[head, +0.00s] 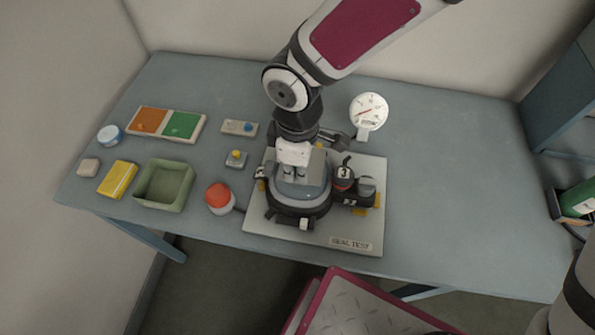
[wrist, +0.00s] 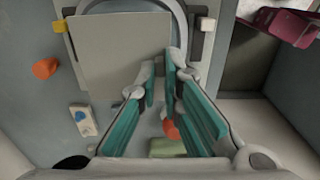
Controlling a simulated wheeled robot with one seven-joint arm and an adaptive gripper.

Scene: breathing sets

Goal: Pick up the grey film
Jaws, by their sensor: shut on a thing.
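The grey film (wrist: 110,58) is a flat, square grey sheet in the wrist view, with its right edge at my fingertips. My gripper (wrist: 163,66) is shut on that edge. In the head view my gripper (head: 294,176) points down over the round dark ring fixture (head: 297,209) on the seal test board (head: 361,225). The ring's curved rim also shows behind the film in the wrist view (wrist: 181,22). Much of the film is hidden by my gripper in the head view, and I cannot tell its exact height above the ring.
A dial gauge (head: 368,111) stands behind. An orange dome (head: 219,197), green tray (head: 163,186) and yellow block (head: 117,180) lie left. The table's right side is clear.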

